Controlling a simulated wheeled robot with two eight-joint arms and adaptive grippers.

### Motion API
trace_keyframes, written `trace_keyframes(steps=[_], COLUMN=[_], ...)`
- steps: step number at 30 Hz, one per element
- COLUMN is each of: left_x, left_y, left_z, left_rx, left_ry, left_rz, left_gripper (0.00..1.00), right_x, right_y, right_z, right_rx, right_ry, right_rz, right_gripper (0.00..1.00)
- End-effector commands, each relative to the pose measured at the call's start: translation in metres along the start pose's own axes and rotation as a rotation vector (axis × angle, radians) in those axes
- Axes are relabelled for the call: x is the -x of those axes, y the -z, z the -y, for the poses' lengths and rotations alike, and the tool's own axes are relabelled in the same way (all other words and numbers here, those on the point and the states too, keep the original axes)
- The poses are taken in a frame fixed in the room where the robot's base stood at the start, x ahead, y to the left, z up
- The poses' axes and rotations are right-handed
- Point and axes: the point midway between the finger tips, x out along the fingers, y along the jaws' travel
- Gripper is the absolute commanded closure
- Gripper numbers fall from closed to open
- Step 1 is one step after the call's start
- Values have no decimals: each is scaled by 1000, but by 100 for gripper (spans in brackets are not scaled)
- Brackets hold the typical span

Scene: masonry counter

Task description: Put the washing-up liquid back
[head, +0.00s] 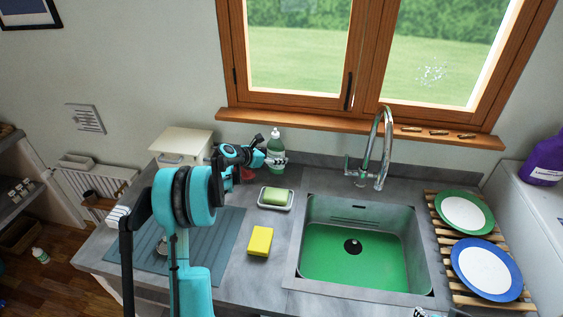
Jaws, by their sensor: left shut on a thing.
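The washing-up liquid (275,144) is a green bottle with a pale cap, upright at the back of the counter below the window sill. My left gripper (275,162) is shut on it, low on its body. The arm reaches in from the front left, over the ribbed mat. The gripper hides the bottle's lower part, so I cannot tell whether its base touches the counter. A small grey and black piece at the bottom edge (430,313) may be my right gripper; its fingers cannot be made out.
A green sponge or soap in a white dish (289,205) and a yellow sponge (260,241) lie left of the sink (310,285). A cream box (190,138) stands left of the bottle. The tap (384,150) rises behind the sink. Plates (487,268) lie on a wooden rack at right.

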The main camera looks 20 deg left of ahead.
Motion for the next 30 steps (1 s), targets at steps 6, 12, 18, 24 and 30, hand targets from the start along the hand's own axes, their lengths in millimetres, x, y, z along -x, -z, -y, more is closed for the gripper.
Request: trace_keyframes(steps=[6,12,18,24,30], left_x=[-18,-37,-47,-46,-48], left_y=[-10,-4,16,15,18], left_z=[0,0,0,0,0], left_rx=[1,0,1,1,0], left_ry=[0,-1,-1,-1,-1], left_rz=[1,0,1,1,0], left_gripper=[87,87,87,87,24], right_x=[-2,-9,-15,-14,-16], right_y=[-2,-6,-11,-10,-12], right_z=[0,0,0,0,0], right_rx=[0,0,0,0,0], right_ry=[0,0,0,0,0], right_rz=[0,0,0,0,0], right_gripper=[61,61,61,61,61])
